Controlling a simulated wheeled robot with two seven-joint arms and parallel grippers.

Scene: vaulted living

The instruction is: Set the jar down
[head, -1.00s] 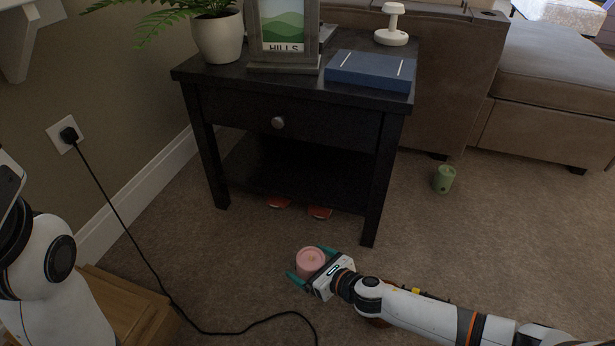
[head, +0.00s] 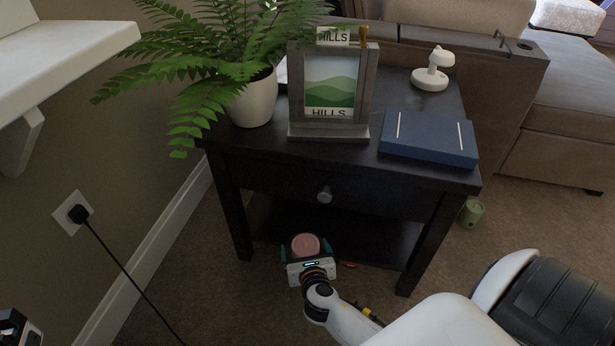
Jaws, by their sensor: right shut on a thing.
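A pink jar (head: 305,245) is between the fingers of my right gripper (head: 305,248), which is shut on it. The gripper and jar are at the front opening of the dark side table (head: 270,178), below its drawer and in front of the lower shelf (head: 375,235). Whether the jar touches the shelf cannot be told.
A potted fern (head: 250,98), a framed hills picture (head: 330,90), a blue box (head: 428,137) and a small white lamp (head: 432,75) stand on the table top. A green cup (head: 472,212) is on the carpet at right. A cord (head: 125,272) hangs from the wall outlet at left.

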